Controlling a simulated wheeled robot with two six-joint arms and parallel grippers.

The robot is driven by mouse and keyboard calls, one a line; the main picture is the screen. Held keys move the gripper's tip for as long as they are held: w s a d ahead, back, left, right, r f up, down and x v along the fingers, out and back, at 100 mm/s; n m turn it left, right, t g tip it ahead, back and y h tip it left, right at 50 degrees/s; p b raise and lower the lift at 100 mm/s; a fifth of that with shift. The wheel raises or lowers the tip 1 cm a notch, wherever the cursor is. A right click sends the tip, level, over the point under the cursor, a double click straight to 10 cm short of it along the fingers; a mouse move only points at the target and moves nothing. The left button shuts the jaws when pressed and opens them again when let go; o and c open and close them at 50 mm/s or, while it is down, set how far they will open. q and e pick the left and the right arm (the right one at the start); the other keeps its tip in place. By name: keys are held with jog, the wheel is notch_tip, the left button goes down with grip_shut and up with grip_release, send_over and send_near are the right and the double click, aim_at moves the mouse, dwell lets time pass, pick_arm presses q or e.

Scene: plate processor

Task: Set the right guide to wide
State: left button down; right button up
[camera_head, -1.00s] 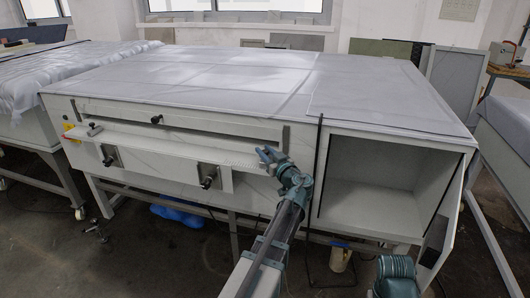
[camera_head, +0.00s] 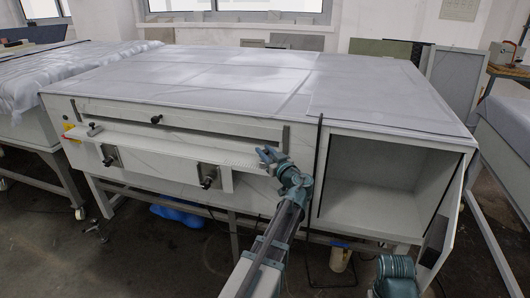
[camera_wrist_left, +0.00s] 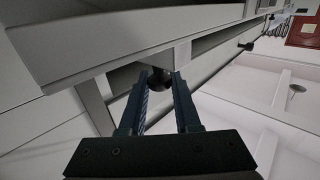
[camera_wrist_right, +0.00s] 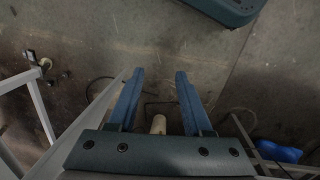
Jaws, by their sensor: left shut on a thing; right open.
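My left gripper (camera_head: 266,156) is at the right end of the white feed shelf (camera_head: 175,152) on the front of the plate processor. In the left wrist view its fingers (camera_wrist_left: 160,84) are shut on a dark round knob (camera_wrist_left: 158,78) beside a pale bracket. This knob sits where the right guide is. The guide itself is mostly hidden by the gripper in the head view. The left guide (camera_head: 94,129) shows at the left end of the shelf. My right gripper (camera_wrist_right: 156,84) is open and empty above the floor in the right wrist view.
Black knobs (camera_head: 207,182) and (camera_head: 109,159) stick out below the shelf, and another knob (camera_head: 156,119) sits above it. An open compartment (camera_head: 375,185) is right of the shelf. A white container (camera_head: 340,259) stands on the floor below.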

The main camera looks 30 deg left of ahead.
pick_arm(q)
jog(key=d, duration=0.2)
jog(key=w+d, duration=0.1)
jog(key=d, duration=0.2)
jog(key=shift+w, duration=0.15)
jog(key=c, duration=0.6)
grip_release()
